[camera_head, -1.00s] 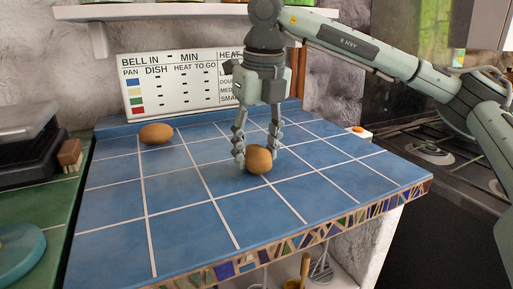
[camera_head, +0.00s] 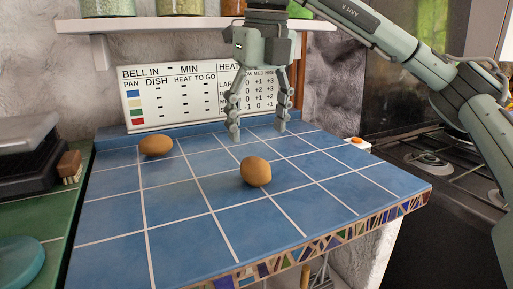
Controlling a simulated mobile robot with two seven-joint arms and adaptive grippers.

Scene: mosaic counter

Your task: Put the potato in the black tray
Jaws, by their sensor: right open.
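A brown, rounded potato (camera_head: 255,171) lies on the blue tiled counter (camera_head: 185,205), near its middle. A second brown oval, potato-like thing (camera_head: 156,145) lies at the counter's back left. My right gripper (camera_head: 257,129) is open and empty, with its fingers pointing down. In the picture its fingertips are above the nearer potato, apart from it. My left gripper is not in view. I cannot make out a black tray with certainty.
A dark appliance with a grey lid (camera_head: 28,150) and a brush (camera_head: 70,166) stand on the green counter at left. A white chart board (camera_head: 180,92) leans at the back. A shelf (camera_head: 165,24) hangs above. A stove (camera_head: 440,165) is at right. The front tiles are clear.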

